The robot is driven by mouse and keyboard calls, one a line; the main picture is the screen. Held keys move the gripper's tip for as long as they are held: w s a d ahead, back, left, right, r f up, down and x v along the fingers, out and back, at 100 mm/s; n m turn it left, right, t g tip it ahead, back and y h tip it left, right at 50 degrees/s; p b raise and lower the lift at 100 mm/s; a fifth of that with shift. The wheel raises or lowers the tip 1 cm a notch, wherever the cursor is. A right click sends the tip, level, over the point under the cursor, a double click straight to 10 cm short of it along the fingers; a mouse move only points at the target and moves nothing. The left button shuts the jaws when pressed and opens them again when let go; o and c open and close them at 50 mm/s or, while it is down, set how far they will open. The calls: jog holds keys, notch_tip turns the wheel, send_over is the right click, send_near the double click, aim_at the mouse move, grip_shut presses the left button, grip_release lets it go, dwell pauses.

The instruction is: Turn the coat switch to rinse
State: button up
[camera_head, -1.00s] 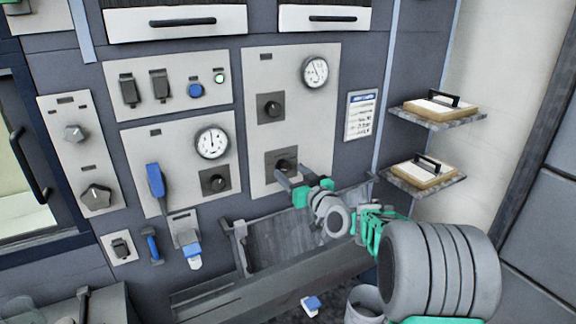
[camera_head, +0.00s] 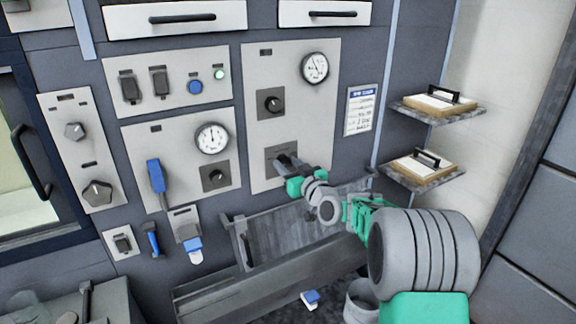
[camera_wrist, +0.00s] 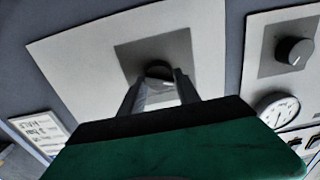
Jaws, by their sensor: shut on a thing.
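The lower dark knob on the right-hand panel, which I take for the coat switch, shows in the wrist view (camera_wrist: 160,71) on its dark square plate (camera_wrist: 184,49). My gripper (camera_wrist: 160,84) is shut on this knob, one finger on each side. In the head view my gripper (camera_head: 287,165) reaches the panel (camera_head: 322,125) from the lower right and hides most of the knob. The knob's label and pointer position cannot be read.
Another dark knob (camera_head: 270,103) and a gauge (camera_head: 315,67) sit above on the same panel. A tilted grey trough (camera_head: 290,225) lies below my arm. Two small shelves (camera_head: 440,115) (camera_head: 425,176) stand to the right. A notice (camera_head: 361,109) hangs beside the panel.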

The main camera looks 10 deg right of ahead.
grip_shut()
